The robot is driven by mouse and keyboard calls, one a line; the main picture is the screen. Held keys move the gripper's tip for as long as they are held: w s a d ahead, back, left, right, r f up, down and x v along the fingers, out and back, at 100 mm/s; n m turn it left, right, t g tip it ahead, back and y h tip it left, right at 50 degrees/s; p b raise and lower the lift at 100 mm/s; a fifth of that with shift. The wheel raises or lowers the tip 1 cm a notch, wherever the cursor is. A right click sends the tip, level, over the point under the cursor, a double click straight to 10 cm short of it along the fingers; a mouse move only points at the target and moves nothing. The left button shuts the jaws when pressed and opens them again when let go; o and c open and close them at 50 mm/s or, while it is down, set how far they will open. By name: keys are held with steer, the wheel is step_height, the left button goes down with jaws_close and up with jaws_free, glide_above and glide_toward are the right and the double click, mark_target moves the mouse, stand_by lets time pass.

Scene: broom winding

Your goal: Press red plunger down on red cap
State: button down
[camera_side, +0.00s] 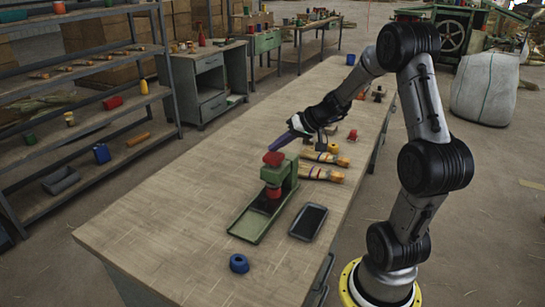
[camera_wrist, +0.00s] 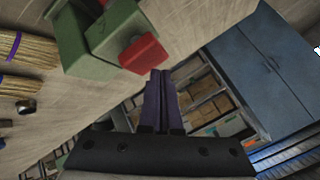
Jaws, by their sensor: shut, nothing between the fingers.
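A green press (camera_side: 285,180) stands on the workbench, with a flat green base toward the front. The red plunger (camera_side: 273,158) is on its top; in the wrist view its red block (camera_wrist: 143,53) shows beside the green body (camera_wrist: 108,35). A second red piece (camera_side: 273,193) shows lower at the press's front; I cannot tell whether it is the red cap. My gripper (camera_side: 273,146) is shut and empty, with purple fingers pointing down-left just above the plunger. In the wrist view my fingertips (camera_wrist: 160,74) appear close to the red block; contact is unclear.
Two straw brooms (camera_side: 322,174) lie right behind the press. A dark tray (camera_side: 308,221) lies to its right and a blue ring (camera_side: 239,263) in front. A yellow roll (camera_side: 333,149) and a red item (camera_side: 353,134) sit farther back. The bench's left side is clear.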

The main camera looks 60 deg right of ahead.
steer(key=shift+r, duration=0.3)
step_height(320, 180, up, 6)
stand_by(0.7)
stand_by(0.5)
steer(key=w+a+r+n+y, duration=0.15)
steer(key=a+r+n, duration=0.35)
steer(key=a, duration=0.7)
steer(key=s+a+r+n+g, duration=0.3)
steer(key=s+a, duration=0.5)
steer(key=a, duration=0.6)
steer(key=s+d+f+h, duration=0.1)
steer(key=s+f, duration=0.2)
steer(key=s, duration=0.4)
steer(key=s+d+f+h, duration=0.1)
steer(key=s+f, duration=0.2)
steer(key=s, duration=0.3)
steer(key=shift+s+f+g, duration=0.3)
steer(key=shift+s, duration=0.1)
